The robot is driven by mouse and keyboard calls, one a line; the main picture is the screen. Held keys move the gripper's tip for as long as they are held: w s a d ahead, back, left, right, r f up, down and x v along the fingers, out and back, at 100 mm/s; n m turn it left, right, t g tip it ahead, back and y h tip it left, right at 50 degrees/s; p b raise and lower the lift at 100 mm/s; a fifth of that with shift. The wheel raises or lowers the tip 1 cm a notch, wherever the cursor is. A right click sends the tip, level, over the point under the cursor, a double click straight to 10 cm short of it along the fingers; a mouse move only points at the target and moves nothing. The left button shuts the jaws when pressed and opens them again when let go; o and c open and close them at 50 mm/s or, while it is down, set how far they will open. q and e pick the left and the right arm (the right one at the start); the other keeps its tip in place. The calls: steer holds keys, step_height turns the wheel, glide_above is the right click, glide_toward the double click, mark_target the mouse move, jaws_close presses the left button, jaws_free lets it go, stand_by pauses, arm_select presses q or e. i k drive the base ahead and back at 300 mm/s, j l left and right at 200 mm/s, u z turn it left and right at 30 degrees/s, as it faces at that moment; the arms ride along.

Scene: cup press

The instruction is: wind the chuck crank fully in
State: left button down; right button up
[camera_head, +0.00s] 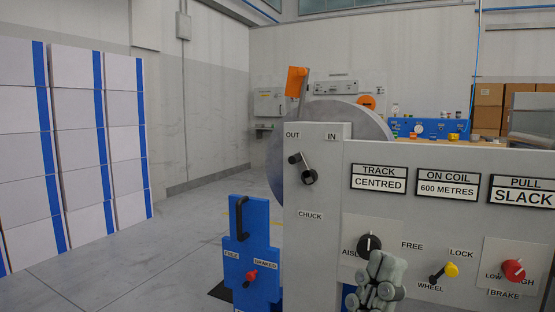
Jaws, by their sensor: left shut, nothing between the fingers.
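The chuck crank (302,168) is a short dark crank with a black knob, on the left part of the grey panel (330,215). "OUT" and "IN" are printed above it and "CHUCK" below it. Its arm slants from upper left to the knob at lower right. My left gripper (376,272) is grey and shut, with nothing between its fingers. It is at the bottom of the view, below and right of the crank and clear of it, in front of the black "AISLE" knob (369,244) area. My right gripper is not in view.
Right of the crank, the panel carries a yellow wheel lock lever (449,271) and a red brake knob (513,270). A blue box (251,243) with a black handle and red knob stands left of the panel. A large grey disc (350,112) is behind.

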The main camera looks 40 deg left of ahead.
mark_target(309, 176)
steer(key=i+j, duration=0.3)
steer(key=j, duration=0.2)
steer(key=i+j, duration=0.35)
steer(key=j, duration=0.15)
